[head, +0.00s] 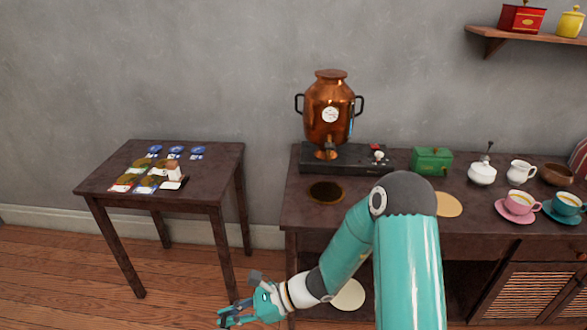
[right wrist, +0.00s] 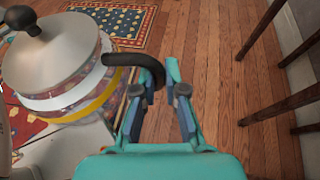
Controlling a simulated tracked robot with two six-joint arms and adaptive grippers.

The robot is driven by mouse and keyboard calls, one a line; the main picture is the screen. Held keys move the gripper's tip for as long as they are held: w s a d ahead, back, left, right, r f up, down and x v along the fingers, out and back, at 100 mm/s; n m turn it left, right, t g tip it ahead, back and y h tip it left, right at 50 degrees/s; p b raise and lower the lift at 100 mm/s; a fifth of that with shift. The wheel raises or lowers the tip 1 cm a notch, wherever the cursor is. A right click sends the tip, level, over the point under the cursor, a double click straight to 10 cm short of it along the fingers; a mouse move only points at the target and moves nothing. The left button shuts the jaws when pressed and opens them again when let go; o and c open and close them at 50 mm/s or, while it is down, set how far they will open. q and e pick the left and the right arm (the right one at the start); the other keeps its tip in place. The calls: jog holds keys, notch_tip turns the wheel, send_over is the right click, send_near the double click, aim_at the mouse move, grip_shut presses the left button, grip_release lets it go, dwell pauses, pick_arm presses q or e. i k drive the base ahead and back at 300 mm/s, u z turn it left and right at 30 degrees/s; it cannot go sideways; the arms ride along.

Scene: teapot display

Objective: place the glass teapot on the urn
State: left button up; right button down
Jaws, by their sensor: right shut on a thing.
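The copper urn (head: 328,112) stands upright on a dark base at the back of the cabinet, with a flat lid on top and black side handles. The glass teapot (right wrist: 66,75) is at the left of the right wrist view, with a silver lid, a black knob, a yellow band and a black handle. My right gripper (head: 224,318) is low at the bottom of the head view, below and left of the urn. In the right wrist view its fingers (right wrist: 160,92) are shut on the teapot's black handle. The teapot does not show in the head view. My left gripper is not in view.
The cabinet top (head: 300,208) bears a green box (head: 431,160), a white pot (head: 482,174), a pink cup (head: 519,203) and a teal cup (head: 567,204). A small table (head: 215,160) with cards stands left. A shelf (head: 535,36) hangs upper right. Open floor lies between table and cabinet.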

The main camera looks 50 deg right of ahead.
aim_at(331, 72)
jog(key=z, duration=0.35)
jog(key=i, duration=1)
jog(key=z, duration=0.75)
jog(key=k, duration=0.9)
jog(key=z, duration=0.2)
jog(key=i, duration=0.9)
jog(key=u, duration=0.05)
